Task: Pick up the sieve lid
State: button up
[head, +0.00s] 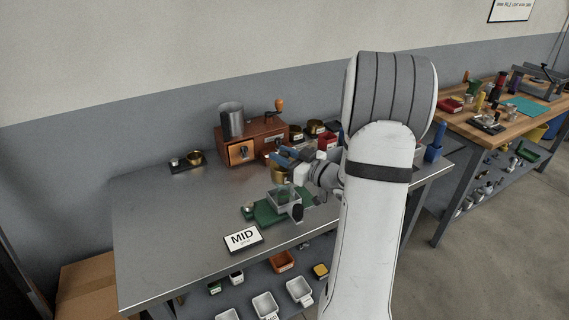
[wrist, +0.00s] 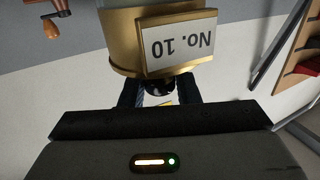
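A brass sieve (wrist: 120,50) with a white "No. 10" label is just beyond my fingers, upside down in the wrist view. It appears in the head view as a small gold cup (head: 279,174) above the green-based stand. A dark round knob (wrist: 159,87) sits at its lid end, between my two fingers. The lid itself is hard to separate from the brass body. My gripper (head: 286,155) has its blue fingers over the top of the sieve. In the wrist view the fingers flank the knob closely; whether they press on it is unclear.
A wooden drawer box with a crank (head: 245,147) and a small black tray (head: 187,164) are behind.

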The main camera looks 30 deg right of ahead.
aim_at(283, 153)
jog(key=c, duration=0.5)
jog(key=shift+c, duration=0.2)
notch_tip(283, 153, up, 10)
jog(key=shift+r, duration=0.1)
